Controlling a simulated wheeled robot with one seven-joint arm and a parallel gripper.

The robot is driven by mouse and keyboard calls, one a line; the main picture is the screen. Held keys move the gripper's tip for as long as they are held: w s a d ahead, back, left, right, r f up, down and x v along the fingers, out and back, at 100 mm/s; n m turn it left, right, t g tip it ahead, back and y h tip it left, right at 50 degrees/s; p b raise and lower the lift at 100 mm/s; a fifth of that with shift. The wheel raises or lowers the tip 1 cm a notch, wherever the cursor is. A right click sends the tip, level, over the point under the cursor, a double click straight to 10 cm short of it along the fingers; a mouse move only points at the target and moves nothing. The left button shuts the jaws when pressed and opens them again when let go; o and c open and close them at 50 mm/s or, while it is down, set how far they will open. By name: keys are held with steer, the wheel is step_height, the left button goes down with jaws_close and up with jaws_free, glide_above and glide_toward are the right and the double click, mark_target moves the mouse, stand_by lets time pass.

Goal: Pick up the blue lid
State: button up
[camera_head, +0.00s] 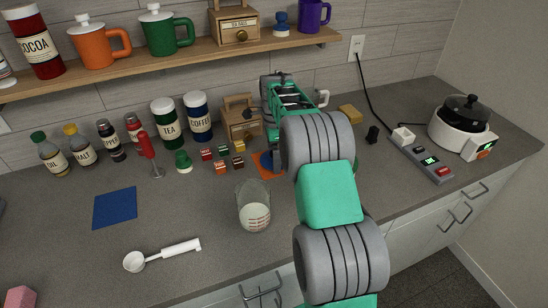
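A small blue lid (281,24) with a knob and a pale lower rim sits on the wooden shelf, between the small wooden drawer box and the purple mug. My arm reaches from the lower right up over the counter. My gripper (276,82) is at its far end, against the back wall area and below the shelf, apart from the blue lid. Its fingers are small and partly hidden by my own arm, so I cannot tell whether it is open or shut.
The shelf (180,57) also holds an orange mug (100,47), a green mug (168,36), the drawer box (236,27) and a purple mug (313,14). Jars, small cubes and a green lid (183,162) stand on the counter below.

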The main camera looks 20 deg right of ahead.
steer(key=shift+f, duration=0.15)
steer(key=c, duration=1.1)
